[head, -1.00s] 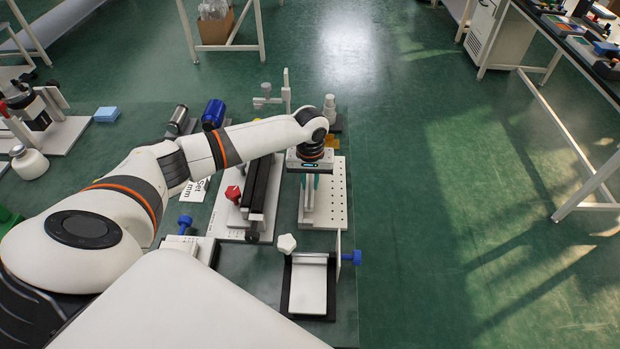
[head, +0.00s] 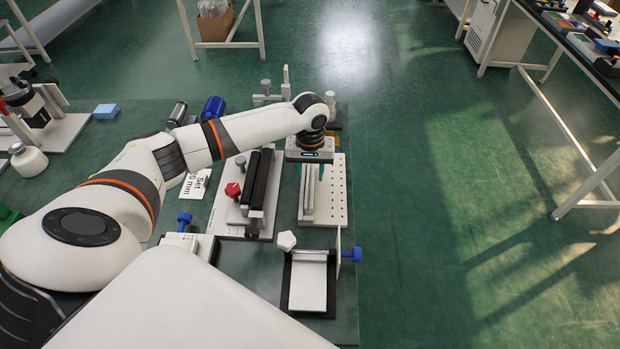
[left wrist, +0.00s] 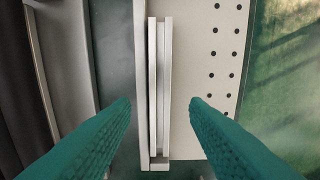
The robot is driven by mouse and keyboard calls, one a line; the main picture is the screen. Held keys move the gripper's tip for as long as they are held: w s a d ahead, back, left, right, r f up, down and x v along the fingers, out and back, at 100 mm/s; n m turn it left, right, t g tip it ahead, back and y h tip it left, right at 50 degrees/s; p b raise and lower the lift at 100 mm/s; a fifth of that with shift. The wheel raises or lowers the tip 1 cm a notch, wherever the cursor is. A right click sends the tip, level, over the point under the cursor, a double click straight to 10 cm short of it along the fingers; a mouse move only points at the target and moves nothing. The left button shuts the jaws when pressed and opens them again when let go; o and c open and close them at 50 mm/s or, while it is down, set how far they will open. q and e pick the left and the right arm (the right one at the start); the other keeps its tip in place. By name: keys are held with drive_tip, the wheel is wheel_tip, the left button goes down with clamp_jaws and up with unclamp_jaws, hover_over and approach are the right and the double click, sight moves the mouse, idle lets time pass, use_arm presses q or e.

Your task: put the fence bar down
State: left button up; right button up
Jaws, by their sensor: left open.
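The fence bar (head: 308,200) is a long, narrow, pale bar on the left part of the white perforated plate (head: 335,200). In the left wrist view the bar (left wrist: 153,85) runs lengthwise up the middle, along the left side of the plate (left wrist: 222,60) with rows of holes. My left gripper (head: 312,172) is at the far end of the bar in the head view. Its teal fingers (left wrist: 160,103) are open, one on each side of the bar, with a visible gap on both sides. Whether the bar rests fully flat is hard to tell. My right gripper is not in view.
A black-railed fixture with a red knob (head: 232,191) stands close left of the plate. A white tray-like fixture (head: 308,285) with a blue knob (head: 352,254) is nearer. A blue cylinder (head: 213,110) stands behind. Open floor lies to the right.

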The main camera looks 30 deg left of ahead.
sight(310, 188)
use_arm(q)
wheel_tip(310, 188, up, 10)
drive_tip(key=shift+b, duration=0.3)
